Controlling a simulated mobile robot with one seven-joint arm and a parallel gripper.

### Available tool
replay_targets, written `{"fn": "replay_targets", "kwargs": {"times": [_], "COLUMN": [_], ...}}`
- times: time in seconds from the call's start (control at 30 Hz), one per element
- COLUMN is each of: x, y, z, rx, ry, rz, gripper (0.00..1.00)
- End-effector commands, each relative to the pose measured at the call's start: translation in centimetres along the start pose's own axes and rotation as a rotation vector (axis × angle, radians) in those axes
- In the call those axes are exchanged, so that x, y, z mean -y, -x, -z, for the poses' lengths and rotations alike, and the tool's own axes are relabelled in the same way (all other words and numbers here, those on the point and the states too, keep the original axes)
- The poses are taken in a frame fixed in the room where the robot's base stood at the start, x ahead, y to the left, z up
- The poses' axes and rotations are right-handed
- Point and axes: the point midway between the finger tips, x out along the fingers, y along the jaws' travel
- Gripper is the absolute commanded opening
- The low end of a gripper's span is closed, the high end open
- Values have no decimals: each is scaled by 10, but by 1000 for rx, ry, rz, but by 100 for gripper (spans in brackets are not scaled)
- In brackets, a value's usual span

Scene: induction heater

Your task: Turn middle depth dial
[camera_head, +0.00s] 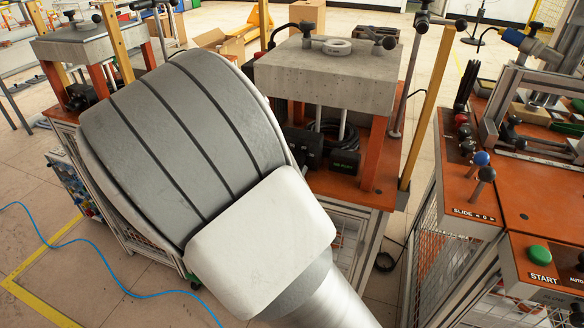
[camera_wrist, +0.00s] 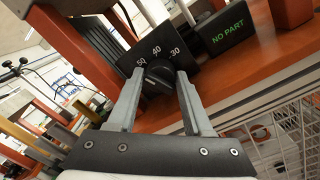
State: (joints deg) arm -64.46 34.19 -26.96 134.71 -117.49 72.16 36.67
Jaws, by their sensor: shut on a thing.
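The depth dial (camera_wrist: 159,75) is a dark round knob on a black plate marked 50, 40 and 30, seen in the wrist view. My gripper (camera_wrist: 161,80) has its two grey fingers on either side of the knob, shut on it. The dial's pointer direction is too dark to read clearly. In the head view my own arm covers much of the left and middle, and neither the gripper nor this dial can be made out there.
A black box with a green "NO PART" display (camera_wrist: 227,27) stands right of the dial on the orange table (camera_wrist: 255,75). In the head view, a concrete-grey block (camera_head: 330,85) stands on orange posts. A control bench (camera_head: 472,205) with levers and a green START button (camera_head: 540,254) is at the right.

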Motion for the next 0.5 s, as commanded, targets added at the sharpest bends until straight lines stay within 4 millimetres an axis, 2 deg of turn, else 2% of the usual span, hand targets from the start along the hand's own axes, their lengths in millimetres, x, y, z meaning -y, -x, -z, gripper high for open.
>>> {"fn": "replay_targets", "kwargs": {"times": [0.17, 0.2, 0.3, 0.5], "x": [4, 4, 3, 3], "y": [1, 1, 1, 0], "z": [2, 2, 1, 1], "rx": [-5, -6, -5, -3], "ry": [6, 6, 5, 4], "rz": [8, 8, 6, 6], "gripper": [0, 58, 76, 77]}}
